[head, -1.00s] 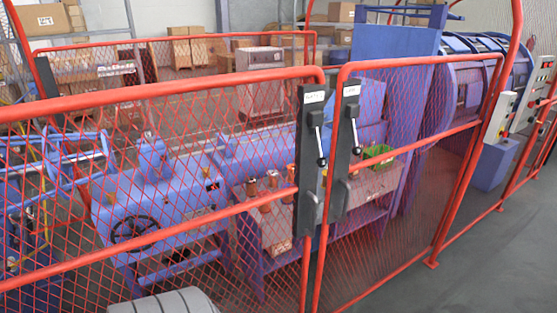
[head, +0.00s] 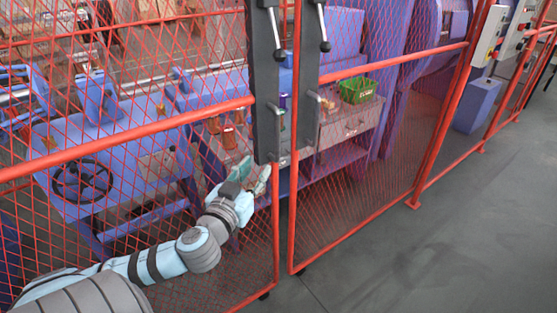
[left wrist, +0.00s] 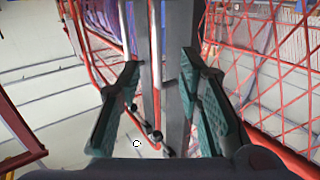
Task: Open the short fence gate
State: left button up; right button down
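Two red mesh gate panels meet at the middle of the head view. The narrower right-hand panel (head: 350,222) and the wider left-hand one stand with only a narrow gap between their edges. Each has a dark upright lock plate, left (head: 265,100) and right (head: 307,100). Each plate carries a metal lever with a black ball knob, left (head: 277,56) and right (head: 325,46). My left gripper (head: 262,178) is by the lower end of the left plate. In the left wrist view its teal fingers (left wrist: 158,68) are apart, with dark uprights between or beyond them. Contact cannot be told. My right gripper is out of view.
Behind the mesh stand blue machinery with a handwheel (head: 83,180) and a green bin (head: 357,90) on a bench. Red fence continues right, with control boxes (head: 489,35). The grey floor (head: 420,260) at right is clear.

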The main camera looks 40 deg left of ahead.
aim_at(276, 140)
pick_arm(q)
jog(key=x, duration=0.4)
jog(key=r+x, duration=0.1)
jog(key=x, duration=0.4)
jog(key=b+x, duration=0.1)
jog(key=x, duration=0.4)
jog(key=shift+w+d+r, duration=0.1)
jog(key=shift+d+r, duration=0.05)
jog(key=shift+d, duration=0.15)
jog(key=shift+c, duration=0.4)
grip_shut()
